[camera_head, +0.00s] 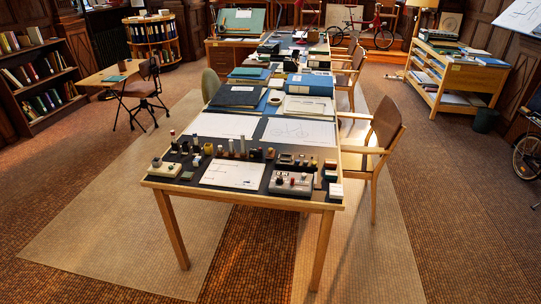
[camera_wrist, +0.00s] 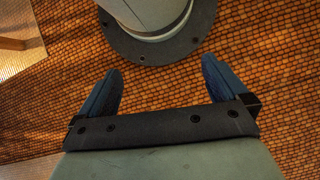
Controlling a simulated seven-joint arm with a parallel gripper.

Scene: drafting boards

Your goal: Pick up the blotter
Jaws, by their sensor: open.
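I cannot pick out the blotter for sure; several small items crowd the near end of the long table (camera_head: 330,206) in the head view, too small to tell apart. Among them are a pale block with a dark and red top (camera_head: 164,168) at the left and a grey box with red and dark knobs (camera_head: 291,183) at the right. My gripper (camera_wrist: 160,75) shows in the wrist view with its two blue fingers wide apart and nothing between them. It is over the tiled floor, away from the small items, and is not in the head view.
A white sheet (camera_head: 232,174) lies between the small items on a dark mat. Drawings, folders and books cover the table farther back. A wooden armchair (camera_head: 386,130) stands at the table's right side. The floor before the table is clear.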

